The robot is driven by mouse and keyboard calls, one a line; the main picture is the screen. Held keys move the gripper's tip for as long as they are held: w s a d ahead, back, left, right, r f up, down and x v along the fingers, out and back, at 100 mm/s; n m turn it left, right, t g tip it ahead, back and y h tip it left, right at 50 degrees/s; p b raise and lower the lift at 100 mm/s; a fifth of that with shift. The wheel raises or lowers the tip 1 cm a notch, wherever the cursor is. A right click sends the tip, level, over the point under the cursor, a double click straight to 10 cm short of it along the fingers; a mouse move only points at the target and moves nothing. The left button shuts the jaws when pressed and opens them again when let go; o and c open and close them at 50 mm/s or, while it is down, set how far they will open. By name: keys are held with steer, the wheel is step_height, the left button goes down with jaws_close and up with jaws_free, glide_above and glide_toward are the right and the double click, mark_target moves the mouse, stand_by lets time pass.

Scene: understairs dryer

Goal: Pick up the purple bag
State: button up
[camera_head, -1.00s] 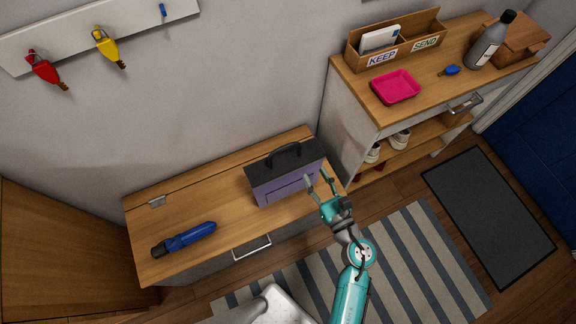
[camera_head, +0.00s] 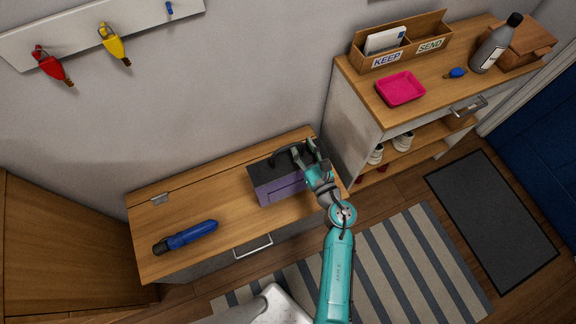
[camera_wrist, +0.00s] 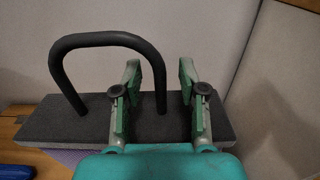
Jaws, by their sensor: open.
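The purple bag (camera_head: 284,191) stands on the wooden bench, with a dark top and a black arched handle (camera_head: 283,151). My gripper (camera_head: 305,152) is open at the right end of the handle. In the wrist view, the dark top (camera_wrist: 62,117) lies below my gripper (camera_wrist: 158,75). The handle (camera_wrist: 108,38) arches up on the left there, and its right leg comes down between the two fingers. I cannot tell whether either finger touches it. The bag's purple side is mostly hidden in that view.
A folded blue umbrella (camera_head: 186,237) lies on the bench (camera_head: 222,204) to the left. A shelf unit (camera_head: 352,104) stands close on the right, with a pink tray (camera_head: 400,89) and a letter box (camera_head: 405,43) on top. The wall is right behind the bag.

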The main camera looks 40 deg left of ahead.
jaws_close()
stand_by(0.4)
